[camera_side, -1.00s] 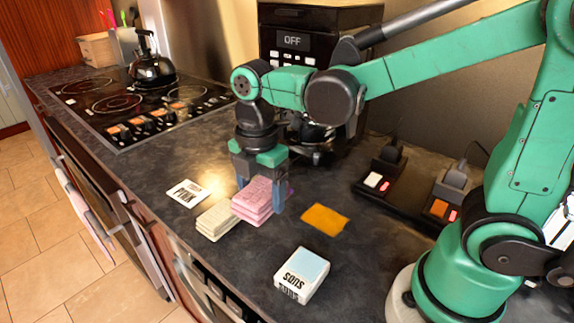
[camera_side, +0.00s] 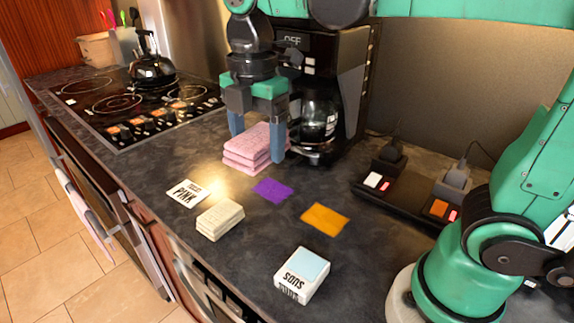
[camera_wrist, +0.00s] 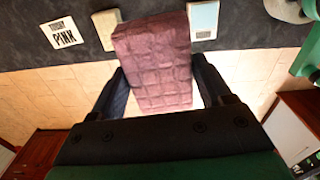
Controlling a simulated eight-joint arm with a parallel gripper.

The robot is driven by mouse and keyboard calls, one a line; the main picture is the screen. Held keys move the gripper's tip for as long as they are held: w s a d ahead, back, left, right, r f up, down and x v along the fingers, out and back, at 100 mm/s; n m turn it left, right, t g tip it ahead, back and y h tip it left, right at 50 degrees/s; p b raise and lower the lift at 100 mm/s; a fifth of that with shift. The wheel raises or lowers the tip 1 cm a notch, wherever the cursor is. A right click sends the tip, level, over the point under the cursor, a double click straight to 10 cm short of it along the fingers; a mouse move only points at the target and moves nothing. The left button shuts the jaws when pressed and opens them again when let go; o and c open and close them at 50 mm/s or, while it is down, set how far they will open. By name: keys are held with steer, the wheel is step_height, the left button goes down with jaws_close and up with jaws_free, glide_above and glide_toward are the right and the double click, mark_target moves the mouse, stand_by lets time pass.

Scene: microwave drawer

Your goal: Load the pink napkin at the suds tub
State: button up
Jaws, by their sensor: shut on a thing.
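The pink napkin (camera_side: 252,147), a folded stack, is held up off the counter between the fingers of my gripper (camera_side: 258,145). The wrist view also shows the napkin (camera_wrist: 153,62) between the two dark fingers. The suds tub (camera_side: 303,275), a white box with a pale blue top and the word SUDS, stands at the counter's front, right of and nearer than my gripper. A white card reading PINK (camera_side: 187,192) lies flat, left of and below the napkin.
A folded cream napkin (camera_side: 219,220) lies near the PINK card. A purple patch (camera_side: 272,190) and an orange patch (camera_side: 325,218) lie flat on the counter. A coffee maker (camera_side: 318,120) stands just right of my gripper. Switch blocks (camera_side: 375,180) sit at the right.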

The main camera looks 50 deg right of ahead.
mark_target(306, 263)
steer(key=shift+c, duration=1.2)
steer(key=s+f, duration=0.5)
steer(key=f, duration=0.2)
steer(key=s+f, duration=0.3)
steer(key=shift+s+d+f, duration=0.2)
steer(key=shift+s, duration=0.1)
steer(key=shift+f, duration=2.9)
steer(key=shift+f, duration=0.45)
steer(key=shift+r, duration=3.5)
